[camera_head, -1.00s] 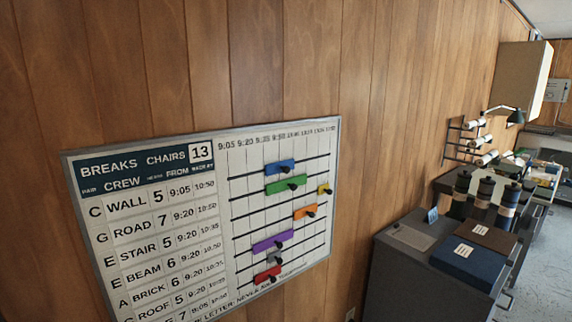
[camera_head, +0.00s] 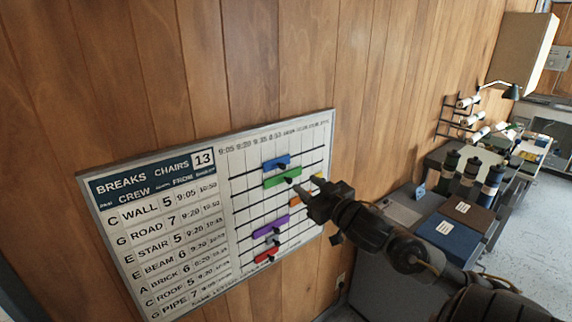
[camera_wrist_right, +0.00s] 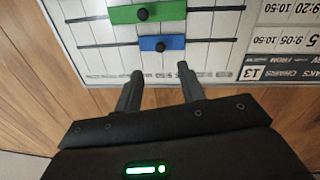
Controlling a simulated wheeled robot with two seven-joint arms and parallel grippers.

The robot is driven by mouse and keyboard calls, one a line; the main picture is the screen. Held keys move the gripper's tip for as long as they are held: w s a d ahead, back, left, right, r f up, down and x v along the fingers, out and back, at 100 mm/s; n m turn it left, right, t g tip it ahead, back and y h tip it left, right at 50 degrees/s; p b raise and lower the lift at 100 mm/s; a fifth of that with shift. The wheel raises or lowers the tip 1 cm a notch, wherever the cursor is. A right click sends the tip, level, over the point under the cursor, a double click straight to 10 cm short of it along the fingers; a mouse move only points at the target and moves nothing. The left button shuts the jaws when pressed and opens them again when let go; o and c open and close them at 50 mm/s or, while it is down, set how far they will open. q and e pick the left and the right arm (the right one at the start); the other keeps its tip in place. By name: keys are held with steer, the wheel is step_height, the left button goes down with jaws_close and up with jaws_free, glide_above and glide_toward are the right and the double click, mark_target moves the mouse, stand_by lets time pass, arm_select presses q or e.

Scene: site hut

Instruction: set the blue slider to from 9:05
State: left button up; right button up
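The blue slider (camera_head: 276,162) sits on the top rail of the wall board (camera_head: 160,225), a little right of the board's middle, under the 9:35 to 9:50 headings as far as I can tell. In the right wrist view the blue slider (camera_wrist_right: 162,44) shows its dark knob, with the green slider (camera_wrist_right: 148,13) beside it. My right gripper (camera_head: 306,203) is in front of the board, apart from the blue slider. In the right wrist view its two fingers (camera_wrist_right: 158,84) are spread with nothing between them. My left gripper is not in view.
The green slider (camera_head: 283,177) is just below the blue one. Purple (camera_head: 270,226) and red (camera_head: 266,256) sliders sit lower; my arm partly hides others. A cabinet with folders (camera_head: 448,236) and bottles (camera_head: 470,178) stands right of the board.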

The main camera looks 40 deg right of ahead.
mark_target(284, 168)
steer(key=w+p, duration=0.1)
steer(key=w, duration=0.5)
steer(key=w+d+p, duration=0.1)
steer(key=w, duration=0.2)
steer(key=shift+w+r+p, duration=0.15)
steer(key=shift+w+p, duration=0.05)
steer(key=shift+p, duration=0.15)
steer(key=shift+w, duration=0.7)
steer(key=shift+c, duration=0.2)
jaws_close()
